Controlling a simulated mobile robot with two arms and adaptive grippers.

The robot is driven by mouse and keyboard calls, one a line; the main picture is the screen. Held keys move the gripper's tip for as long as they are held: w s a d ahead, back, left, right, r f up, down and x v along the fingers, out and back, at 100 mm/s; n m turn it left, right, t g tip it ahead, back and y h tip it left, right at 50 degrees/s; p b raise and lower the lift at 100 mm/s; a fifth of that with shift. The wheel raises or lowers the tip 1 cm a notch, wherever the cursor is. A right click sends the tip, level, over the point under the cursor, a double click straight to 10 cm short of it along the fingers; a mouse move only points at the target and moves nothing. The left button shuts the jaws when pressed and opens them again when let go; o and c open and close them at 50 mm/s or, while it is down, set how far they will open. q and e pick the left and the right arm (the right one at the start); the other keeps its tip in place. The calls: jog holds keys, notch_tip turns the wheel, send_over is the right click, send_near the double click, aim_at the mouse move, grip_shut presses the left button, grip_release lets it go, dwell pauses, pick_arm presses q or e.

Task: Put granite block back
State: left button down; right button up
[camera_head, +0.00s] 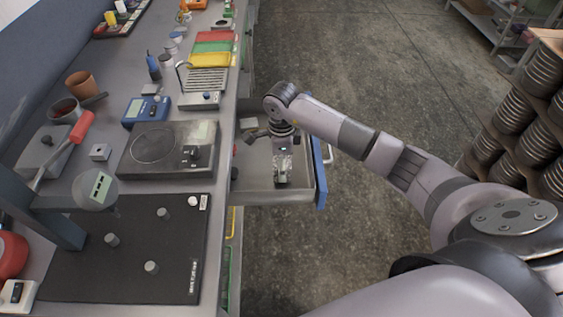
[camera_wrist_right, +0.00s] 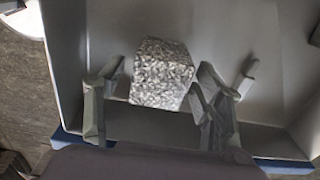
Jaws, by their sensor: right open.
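A speckled grey granite block (camera_wrist_right: 163,74) is in the open drawer (camera_head: 250,181) in the right wrist view. My right gripper (camera_wrist_right: 157,88) is open, with one finger to each side of the block. In the head view my right gripper (camera_head: 284,168) points down into the drawer and largely hides the block. My left gripper is in neither view.
The drawer's blue front (camera_head: 319,172) stands out from the bench on the right. Small items (camera_head: 249,124) lie at the drawer's far end. The bench top holds a dark plate (camera_head: 135,265), a scale (camera_head: 168,148) and a blue meter (camera_head: 146,110). Stacked discs (camera_head: 540,75) stand at far right.

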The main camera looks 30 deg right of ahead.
jog(key=shift+r, duration=0.25)
notch_tip(320, 180, up, 12)
jog(key=b, duration=0.2)
jog(key=shift+a+f, duration=0.1)
jog(key=shift+f, duration=0.05)
